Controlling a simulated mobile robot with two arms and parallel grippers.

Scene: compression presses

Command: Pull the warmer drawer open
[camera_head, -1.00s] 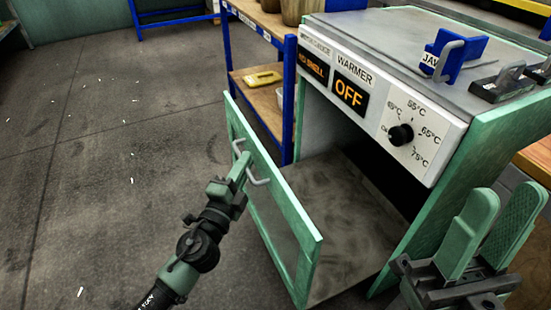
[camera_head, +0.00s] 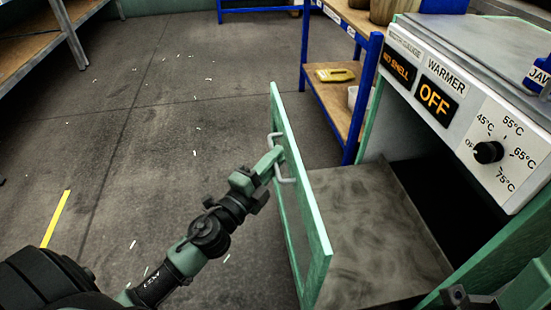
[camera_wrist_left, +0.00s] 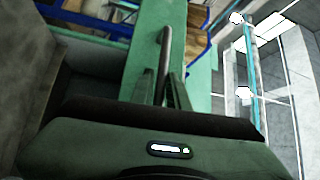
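The warmer (camera_head: 440,75) is a green-framed cabinet with a label, an orange OFF display and a temperature dial. Its drawer (camera_head: 290,200) stands out from the body, and the grey drawer floor (camera_head: 375,225) shows behind the green front panel. My left gripper (camera_head: 274,160) is at the drawer's metal handle (camera_head: 284,180). In the left wrist view, the two fingers (camera_wrist_left: 163,88) close around the handle bar (camera_wrist_left: 165,50) against the green panel. My right gripper (camera_head: 500,298) shows only in part at the bottom right edge; its fingertips are cut off.
A blue-framed shelf (camera_head: 370,85) with a yellow item (camera_head: 335,75) stands behind the drawer. Another shelf (camera_head: 35,45) is at the upper left.

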